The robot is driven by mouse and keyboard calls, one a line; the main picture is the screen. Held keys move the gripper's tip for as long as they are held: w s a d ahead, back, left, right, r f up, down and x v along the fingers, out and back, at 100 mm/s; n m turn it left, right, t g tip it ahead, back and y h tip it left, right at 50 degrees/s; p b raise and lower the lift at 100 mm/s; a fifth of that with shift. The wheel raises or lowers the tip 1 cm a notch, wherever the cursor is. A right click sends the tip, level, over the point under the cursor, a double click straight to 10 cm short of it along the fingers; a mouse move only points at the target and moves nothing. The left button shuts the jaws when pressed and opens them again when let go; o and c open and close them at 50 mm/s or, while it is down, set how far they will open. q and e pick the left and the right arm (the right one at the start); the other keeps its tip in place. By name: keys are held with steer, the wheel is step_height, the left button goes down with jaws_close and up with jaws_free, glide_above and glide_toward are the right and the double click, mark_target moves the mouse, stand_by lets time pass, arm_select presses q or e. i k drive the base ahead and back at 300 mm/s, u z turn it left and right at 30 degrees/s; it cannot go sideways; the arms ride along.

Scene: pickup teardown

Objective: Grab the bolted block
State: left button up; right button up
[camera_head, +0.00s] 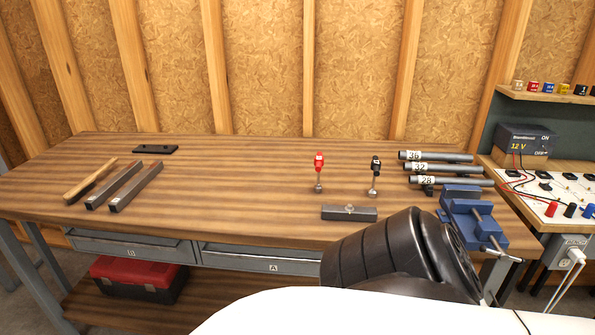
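A small dark grey block with a bolt head on its top, the bolted block (348,214), lies near the front edge of the wooden workbench (240,190). It lies lengthwise along the edge, a little right of the bench's middle. Nothing touches it. A black link of my own arm shows at the lower right, in front of the bench, just below and right of the block. Neither of my grippers is in view.
Numbered pipes (435,168) and a blue vise (472,215) are to the right. Metal bars (135,188) and a wooden-handled tool (90,180) lie left. The bench's middle is clear.

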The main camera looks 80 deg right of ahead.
mark_target(330, 212)
steer(key=i, duration=1.4)
steer(key=z, duration=2.3)
